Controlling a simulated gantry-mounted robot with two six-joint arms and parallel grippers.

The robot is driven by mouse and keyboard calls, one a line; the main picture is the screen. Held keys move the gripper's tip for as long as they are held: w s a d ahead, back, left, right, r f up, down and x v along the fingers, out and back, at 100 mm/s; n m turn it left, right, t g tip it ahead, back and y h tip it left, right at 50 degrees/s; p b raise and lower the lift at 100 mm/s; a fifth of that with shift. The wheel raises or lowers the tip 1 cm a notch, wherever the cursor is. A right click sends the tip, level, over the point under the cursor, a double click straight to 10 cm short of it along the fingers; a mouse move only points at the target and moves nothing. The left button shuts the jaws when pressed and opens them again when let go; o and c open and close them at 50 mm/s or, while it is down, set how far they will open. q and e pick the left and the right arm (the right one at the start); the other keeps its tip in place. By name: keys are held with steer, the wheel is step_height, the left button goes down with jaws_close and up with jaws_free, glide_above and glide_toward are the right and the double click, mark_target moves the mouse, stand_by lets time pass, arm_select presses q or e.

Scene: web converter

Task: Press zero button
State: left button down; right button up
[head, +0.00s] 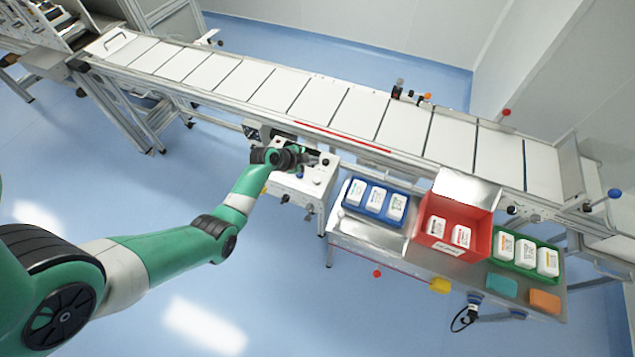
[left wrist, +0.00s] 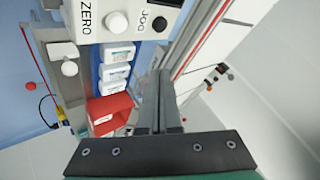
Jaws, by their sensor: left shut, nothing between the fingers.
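The white control box (head: 300,188) stands beside the conveyor in the head view, with my left gripper (head: 320,160) over its far part. In the left wrist view part of the box panel (left wrist: 100,38) shows at the top, with the label ZERO (left wrist: 88,14), a round white button (left wrist: 116,22) and the label JOG (left wrist: 152,17) beside a dark knob (left wrist: 160,24). Which button belongs to ZERO is not certain. My left fingers (left wrist: 161,80) are shut and empty, to the right of and below the labels in that view. Contact with any button does not show.
The conveyor (head: 350,110) runs behind the box. To the right, a metal table (head: 345,228) bears a blue tray (head: 368,210), a red bin (head: 475,235) and a green tray (head: 515,275). Blue floor (head: 270,290) is open in front.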

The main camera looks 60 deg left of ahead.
mark_target(318, 178)
stand_by(0.3)
arm_select(q)
step_height(318, 178, down, 8)
steer(key=b, duration=0.7)
steer(key=shift+f+b, duration=0.35)
steer(key=shift+f, duration=0.05)
stand_by(1.4)
steer(key=shift+f+b, duration=0.35)
steer(key=shift+b, duration=0.15)
steer(key=shift+f+b, duration=0.65)
steer(key=shift+f, duration=0.05)
stand_by(0.5)
steer(key=shift+r, duration=0.15)
steer(key=shift+r+p, duration=0.85)
steer(key=shift+r, duration=0.05)
